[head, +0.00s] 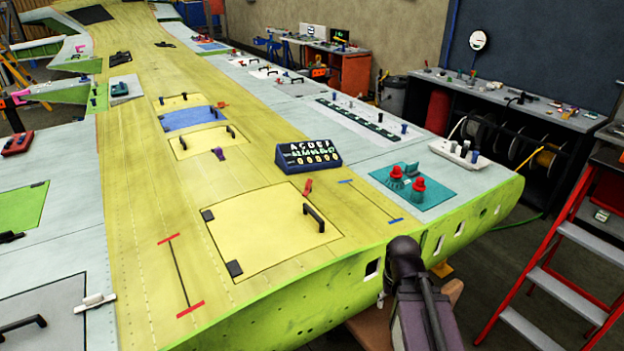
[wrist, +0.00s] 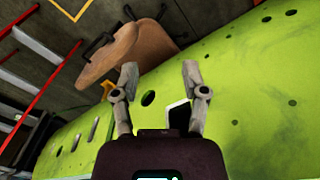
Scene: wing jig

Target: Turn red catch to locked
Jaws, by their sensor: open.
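A small red catch (head: 308,187) stands on the yellow wing skin at the far right edge of a large yellow hatch panel (head: 264,232) with a black handle (head: 314,216). Another small red catch (head: 221,104) is farther back, beside the blue panel. Neither catch shows in the wrist view. My gripper (wrist: 158,80) is open and empty, its two grey fingers spread in front of the green wing edge (wrist: 240,95). In the head view my arm rises at the near wing edge and the fingers are hidden.
A dark blue box with dials (head: 308,155) stands behind the hatch. A teal plate (head: 440,190) with red knobs (head: 396,174) lies to its right. A red stepladder (head: 565,230) stands at the right. A brown stool-like seat (wrist: 125,50) is below the wing edge.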

